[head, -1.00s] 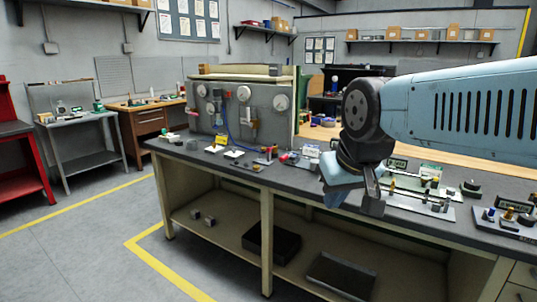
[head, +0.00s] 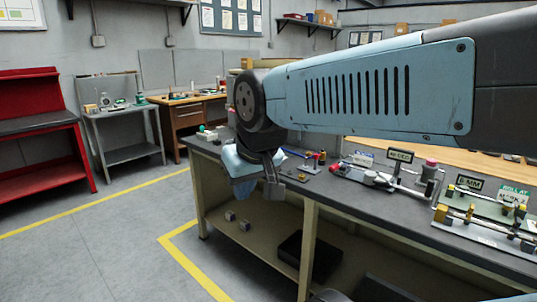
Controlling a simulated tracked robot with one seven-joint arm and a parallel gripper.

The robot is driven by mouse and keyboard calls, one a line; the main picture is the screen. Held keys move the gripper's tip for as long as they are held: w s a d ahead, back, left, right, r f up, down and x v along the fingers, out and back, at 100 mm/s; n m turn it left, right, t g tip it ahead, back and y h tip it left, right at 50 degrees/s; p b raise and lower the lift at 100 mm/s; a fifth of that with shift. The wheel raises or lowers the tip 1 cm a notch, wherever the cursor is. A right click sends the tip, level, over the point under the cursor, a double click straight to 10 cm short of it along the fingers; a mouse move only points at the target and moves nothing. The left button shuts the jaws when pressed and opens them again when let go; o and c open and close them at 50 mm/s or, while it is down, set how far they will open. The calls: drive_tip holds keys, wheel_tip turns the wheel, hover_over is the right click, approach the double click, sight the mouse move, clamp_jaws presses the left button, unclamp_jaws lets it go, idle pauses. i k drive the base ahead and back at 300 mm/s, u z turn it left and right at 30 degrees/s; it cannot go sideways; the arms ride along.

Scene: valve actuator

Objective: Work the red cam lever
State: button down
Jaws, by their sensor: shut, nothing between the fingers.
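The dark-topped workbench (head: 470,248) carries a row of small valve and lever fixtures. Small red parts (head: 338,167) show on a grey fixture near the bench's front edge, right of my gripper. Another small fixture with red on it (head: 318,158) stands closer to my gripper. I cannot tell which of these, if any, is the red cam lever. My gripper (head: 272,191) points down at the bench's front left edge, shut and empty, apart from these fixtures. My forearm hides the upright panel behind the bench.
A pink-topped grey fixture (head: 430,168) and a plate with brass parts (head: 470,225) stand further right on the bench. A dark box (head: 310,257) lies on its lower shelf. A red bench (head: 40,150) stands far left. The floor (head: 110,240) in front is clear.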

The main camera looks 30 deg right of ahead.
sight(341, 166)
drive_tip(key=z, duration=0.05)
drive_tip(key=i, duration=1.05)
drive_tip(key=z, duration=0.9)
drive_tip(key=i, duration=0.4)
drive_tip(key=z, duration=0.3)
drive_tip(key=k, duration=0.9)
drive_tip(key=z, duration=0.2)
drive_tip(key=i, duration=0.9)
drive_tip(key=u, duration=0.1)
